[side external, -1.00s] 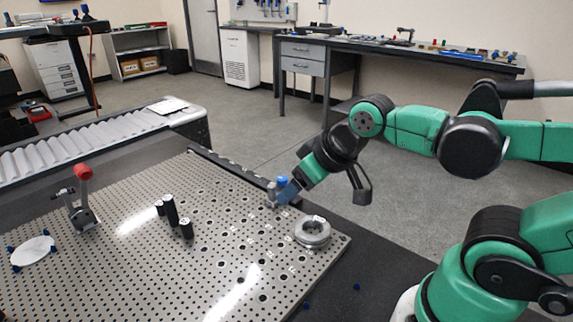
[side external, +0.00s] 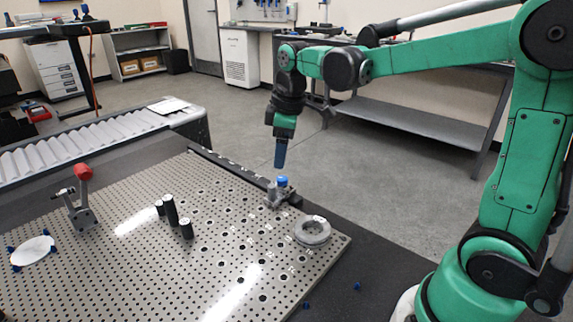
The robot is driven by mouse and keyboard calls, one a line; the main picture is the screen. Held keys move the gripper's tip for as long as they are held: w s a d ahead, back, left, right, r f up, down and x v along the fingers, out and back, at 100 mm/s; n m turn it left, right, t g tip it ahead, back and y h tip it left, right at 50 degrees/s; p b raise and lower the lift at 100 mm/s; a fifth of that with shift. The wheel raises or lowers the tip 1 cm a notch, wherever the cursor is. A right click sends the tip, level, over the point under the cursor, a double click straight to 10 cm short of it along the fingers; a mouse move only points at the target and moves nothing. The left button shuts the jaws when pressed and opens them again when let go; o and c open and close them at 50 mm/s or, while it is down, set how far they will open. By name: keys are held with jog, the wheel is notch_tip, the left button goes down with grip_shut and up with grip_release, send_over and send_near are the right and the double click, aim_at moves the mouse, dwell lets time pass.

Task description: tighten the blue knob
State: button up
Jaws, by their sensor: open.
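The blue knob (side external: 282,181) sits on top of a small grey metal fixture (side external: 274,196) near the back right edge of the perforated plate (side external: 225,225). My gripper (side external: 280,165) points straight down just above the knob, with its blue fingers in line with it. A small gap seems to show between the fingertips and the knob. The jaws are open and hold nothing. The gap between the fingers is hidden from this side.
A grey ring (side external: 312,231) lies on the plate to the right of the fixture. Black cylinders (side external: 171,211) stand mid-plate. A red-handled clamp (side external: 79,199) and a white disc (side external: 33,251) are at the left.

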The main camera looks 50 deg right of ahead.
aim_at(282, 178)
jog(key=w+d+f+n+g, duration=0.1)
jog(key=w+d+f+n, duration=0.1)
jog(key=w+d, duration=0.1)
jog(key=shift+d+f+n+g, duration=0.15)
jog(key=shift+f+n+g, duration=0.15)
jog(key=shift+f+g, duration=0.1)
jog(key=shift+w+d+f+n, duration=0.25)
jog(key=shift+d+f+n, duration=0.05)
jog(key=shift+f, duration=2.85)
